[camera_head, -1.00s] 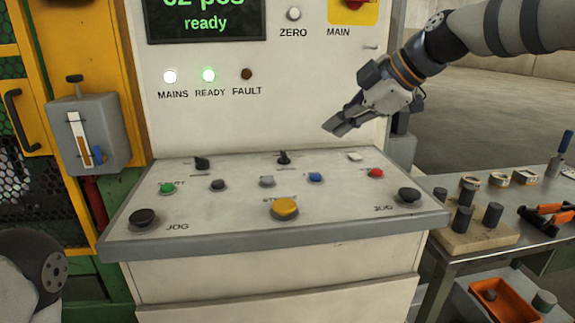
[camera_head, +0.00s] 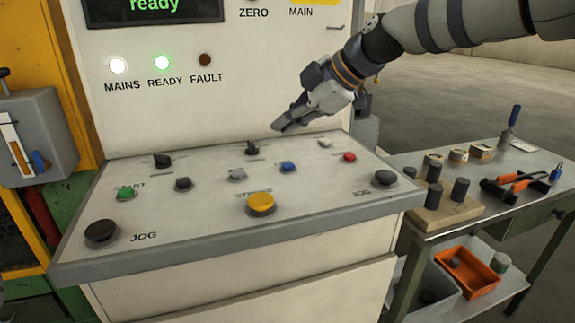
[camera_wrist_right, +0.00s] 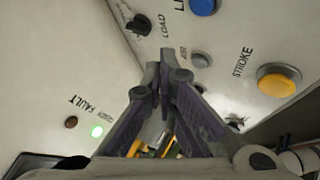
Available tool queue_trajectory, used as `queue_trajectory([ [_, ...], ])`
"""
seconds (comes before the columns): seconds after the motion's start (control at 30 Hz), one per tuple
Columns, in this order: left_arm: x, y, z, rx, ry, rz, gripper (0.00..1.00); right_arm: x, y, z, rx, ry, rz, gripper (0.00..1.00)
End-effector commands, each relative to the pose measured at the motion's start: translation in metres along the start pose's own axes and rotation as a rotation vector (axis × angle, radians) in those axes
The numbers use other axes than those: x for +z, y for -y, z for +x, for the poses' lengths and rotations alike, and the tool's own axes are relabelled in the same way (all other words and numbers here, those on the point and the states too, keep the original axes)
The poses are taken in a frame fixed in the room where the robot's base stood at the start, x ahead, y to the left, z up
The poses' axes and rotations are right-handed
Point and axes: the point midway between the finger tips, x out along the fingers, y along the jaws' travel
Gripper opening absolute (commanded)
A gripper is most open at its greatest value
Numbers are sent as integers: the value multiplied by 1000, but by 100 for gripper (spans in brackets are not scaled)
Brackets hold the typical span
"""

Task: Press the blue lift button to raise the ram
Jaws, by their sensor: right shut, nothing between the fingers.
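The blue lift button (camera_head: 288,167) sits on the sloping top of the control desk, between a grey button and the red button. In the right wrist view it shows at the top edge (camera_wrist_right: 204,5), partly cut off. My right gripper (camera_head: 279,127) is shut and empty. It hangs above the back part of the desk, behind the blue button and apart from it. In the wrist view its closed fingers (camera_wrist_right: 163,62) point toward the desk, beside the LOAD knob and a grey button. My left gripper is not in view. The ram is not in view.
Near the blue button are a yellow STROKE button (camera_head: 260,203), a red button (camera_head: 349,157), a green button (camera_head: 126,194) and black knobs. Black JOG buttons sit at both front corners. A side table (camera_head: 480,215) with tools and blocks stands at the right.

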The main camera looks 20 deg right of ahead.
Motion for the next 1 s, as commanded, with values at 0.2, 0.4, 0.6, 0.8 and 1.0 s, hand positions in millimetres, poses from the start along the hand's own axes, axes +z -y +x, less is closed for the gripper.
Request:
queue_trajectory([
  [0.2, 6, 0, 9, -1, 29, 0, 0, 18, 18, 25, -6, 0, 4, 0],
  [0.4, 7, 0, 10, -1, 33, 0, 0, 25, 25, 35, -3, 0, 1, 0],
  [0.6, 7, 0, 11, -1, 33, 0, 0, 26, 26, 36, -1, 0, 0, 0],
  [0.8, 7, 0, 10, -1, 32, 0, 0, 26, 26, 36, -1, 0, 0, 0],
  [1.0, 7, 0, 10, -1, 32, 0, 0, 26, 26, 36, -1, 0, 0, 0],
])
